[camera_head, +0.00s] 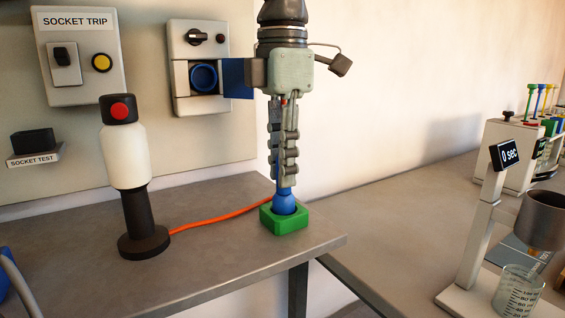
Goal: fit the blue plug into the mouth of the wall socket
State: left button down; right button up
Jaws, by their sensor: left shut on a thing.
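The blue plug (284,202) stands upright in a green block-shaped holder (284,221) near the right end of the table. My left gripper (284,185) points straight down and is shut on the top of the plug. The plug's lower end is hidden inside the green holder. The wall socket (203,77) is on the panel to the left of my gripper and higher up. Its round mouth has a blue rim, and a blue flap (237,78) stands open at its right side. My right gripper is not in view.
An orange cable (220,217) runs from the holder area to a white device with a red top (127,171). A socket trip box (82,58) and a socket test holder (34,147) are on the panel. A lower bench at right holds a stand (484,230) and a beaker (518,291).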

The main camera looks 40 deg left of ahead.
pick_arm(q)
jog(key=shift+r+p, duration=1.5)
jog(key=shift+r, duration=0.35)
